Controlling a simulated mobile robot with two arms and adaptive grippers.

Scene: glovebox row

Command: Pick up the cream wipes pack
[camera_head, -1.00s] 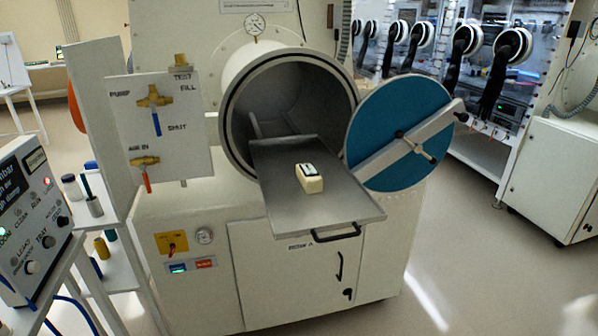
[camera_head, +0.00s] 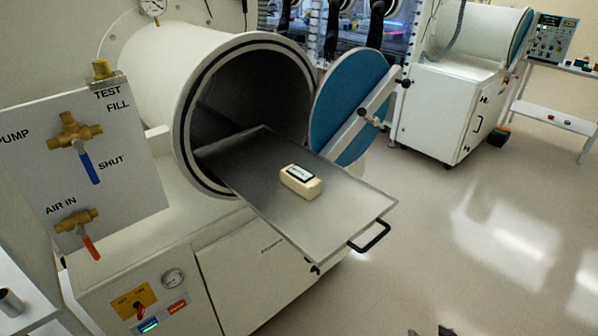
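The cream wipes pack (camera_head: 302,184) is a small block with a black-and-white label on top. It lies on the grey sliding tray (camera_head: 260,196), which sticks out of the round chamber's open mouth. Nothing touches the pack except the tray. Two small dark tips, apparently of my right gripper (camera_head: 431,332), just show at the bottom edge, well below and to the right of the tray. Too little of them shows to tell whether it is open or shut. My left gripper is not in view.
The blue round door (camera_head: 340,110) stands open behind the tray's right side. A black handle (camera_head: 371,236) is on the tray's front edge. A valve panel (camera_head: 80,165) stands at the left. The floor to the right is clear.

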